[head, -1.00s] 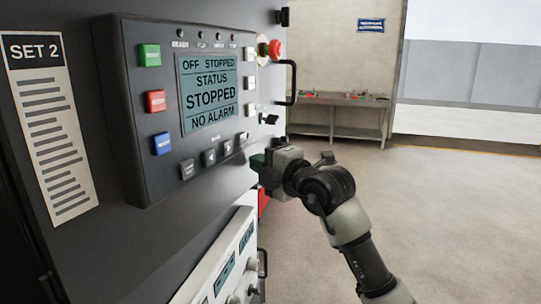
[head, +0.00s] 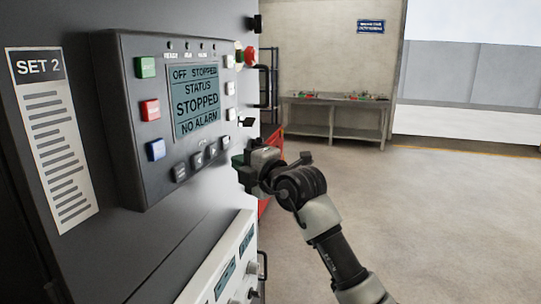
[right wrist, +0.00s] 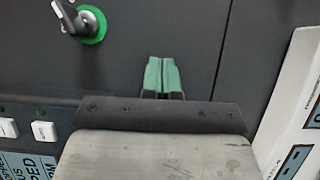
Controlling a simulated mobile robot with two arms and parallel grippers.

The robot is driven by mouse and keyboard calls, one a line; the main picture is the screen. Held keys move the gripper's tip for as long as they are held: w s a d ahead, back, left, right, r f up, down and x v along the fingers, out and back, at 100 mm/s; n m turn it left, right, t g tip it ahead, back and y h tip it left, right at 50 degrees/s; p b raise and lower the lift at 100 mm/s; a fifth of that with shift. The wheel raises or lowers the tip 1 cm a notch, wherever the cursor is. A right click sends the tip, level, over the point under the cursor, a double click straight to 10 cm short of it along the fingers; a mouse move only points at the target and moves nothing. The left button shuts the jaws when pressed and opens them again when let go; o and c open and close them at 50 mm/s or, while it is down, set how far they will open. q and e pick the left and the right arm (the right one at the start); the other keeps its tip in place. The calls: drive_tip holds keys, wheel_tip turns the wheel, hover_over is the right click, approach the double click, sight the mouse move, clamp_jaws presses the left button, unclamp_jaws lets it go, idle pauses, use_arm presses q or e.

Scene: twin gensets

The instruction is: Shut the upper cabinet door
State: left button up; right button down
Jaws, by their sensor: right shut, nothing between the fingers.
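The upper cabinet door (head: 120,240) is the dark grey panel filling the left of the head view, seen at a slant. It carries a "SET 2" label (head: 52,140) and a control unit (head: 190,110) with a screen reading STOPPED. A black pull handle (head: 264,85) is near its far edge. My right gripper (head: 239,170) is shut and empty at the door's face near that edge, below the control unit. In the right wrist view its green fingertips (right wrist: 161,76) point at dark panel; contact cannot be told. My left gripper is not in view.
A white lower panel (head: 225,275) with small displays is below the door. A green-ringed latch or key (right wrist: 90,25) shows in the right wrist view. A red rack (head: 270,165) and a workbench (head: 335,115) are behind. The floor on the right is clear.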

drive_tip(key=v, duration=0.8)
drive_tip(key=shift+s+p, duration=0.2)
drive_tip(key=shift+p, duration=0.1)
idle(0.3)
